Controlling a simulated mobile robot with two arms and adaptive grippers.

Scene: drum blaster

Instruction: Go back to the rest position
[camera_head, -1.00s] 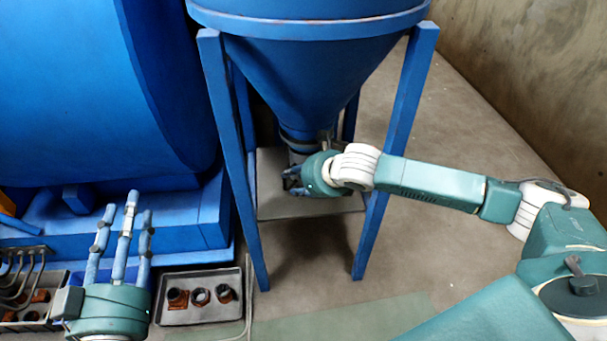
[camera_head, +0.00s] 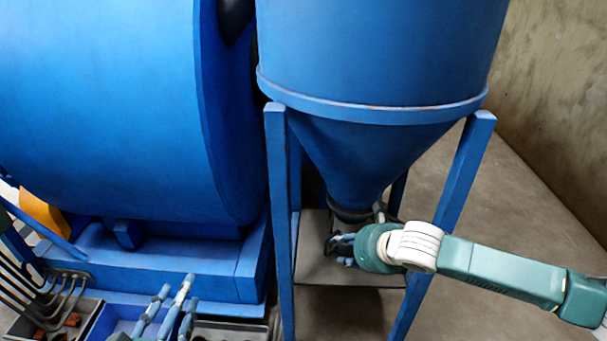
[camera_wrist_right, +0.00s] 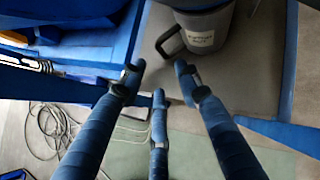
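My right gripper (camera_head: 342,248) reaches in between the blue legs under the hopper cone in the head view. In the right wrist view its three blue fingers (camera_wrist_right: 160,88) are spread apart with nothing between them. A grey container (camera_wrist_right: 208,32) with a white label and a black handle (camera_wrist_right: 168,40) is just ahead of the fingertips, apart from them. My left gripper (camera_head: 168,312) shows at the bottom of the head view, its fingers pointing up and spaced apart, empty. Its palm is mostly cut off by the lower edge.
The blue hopper (camera_head: 380,60) stands on blue legs (camera_head: 279,220) around my right forearm. A big blue drum machine (camera_head: 110,90) fills the left. Bins (camera_head: 110,320) stand low at the left. A coiled cable (camera_wrist_right: 45,130) lies on the floor. Open floor is to the right.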

